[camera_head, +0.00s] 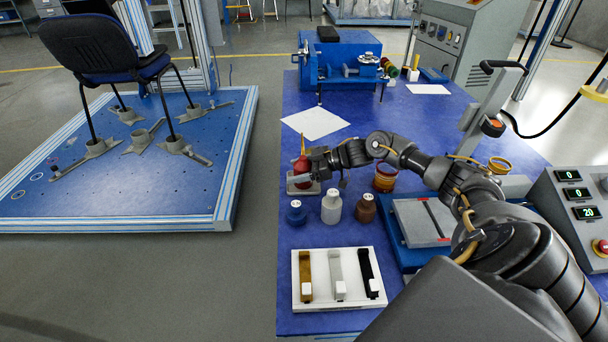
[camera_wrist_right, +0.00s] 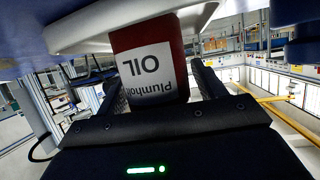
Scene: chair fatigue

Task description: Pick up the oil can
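The oil can (camera_head: 303,171) is red with a thin upright spout and stands upright on a small grey tray (camera_head: 291,188) on the blue table. In the right wrist view, which is upside down, the can (camera_wrist_right: 150,65) shows its white "OIL" label between the two fingers. My left gripper is not in view.
A white sample tray (camera_head: 340,303) lies nearer. White paper (camera_head: 315,122) lies behind. A blue machine (camera_head: 342,65) stands at the back.

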